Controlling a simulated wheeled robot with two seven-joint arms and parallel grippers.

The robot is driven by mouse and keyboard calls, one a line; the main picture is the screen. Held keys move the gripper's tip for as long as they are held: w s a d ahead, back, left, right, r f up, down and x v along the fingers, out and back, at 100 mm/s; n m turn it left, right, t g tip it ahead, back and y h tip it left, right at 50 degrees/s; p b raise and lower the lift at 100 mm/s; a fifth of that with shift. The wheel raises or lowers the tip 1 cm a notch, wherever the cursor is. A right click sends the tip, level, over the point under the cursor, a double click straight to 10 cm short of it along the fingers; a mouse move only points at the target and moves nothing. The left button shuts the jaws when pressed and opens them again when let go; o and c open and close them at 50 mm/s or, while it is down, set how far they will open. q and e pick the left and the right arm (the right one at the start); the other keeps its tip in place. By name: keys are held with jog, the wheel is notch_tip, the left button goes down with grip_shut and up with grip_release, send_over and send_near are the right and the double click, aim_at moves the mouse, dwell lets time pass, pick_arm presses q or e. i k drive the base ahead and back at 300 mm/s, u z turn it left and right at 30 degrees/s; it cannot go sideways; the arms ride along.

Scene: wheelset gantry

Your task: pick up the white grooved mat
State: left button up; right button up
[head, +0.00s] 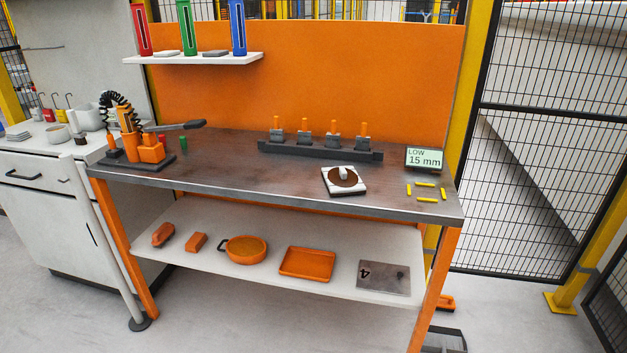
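A white square mat (329,174) lies on the dark metal bench top, right of the middle and near the front edge. A round brown disc (348,183) sits on it, with a small white upright piece (343,174) on the disc. These cover most of the mat, and grooves are too small to make out. Neither of my grippers is in view.
A dark rack (318,152) with several orange-topped pieces stands behind the mat. A display (425,158) reading "LOW 15 mm" and yellow corner marks (427,185) are to the right. An orange device (138,145) stands at the left. The bench (235,170) between is clear.

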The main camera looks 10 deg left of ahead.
aim_at(340, 182)
jog(key=u, duration=1.8)
jog(key=i, duration=2)
jog(key=z, duration=0.35)
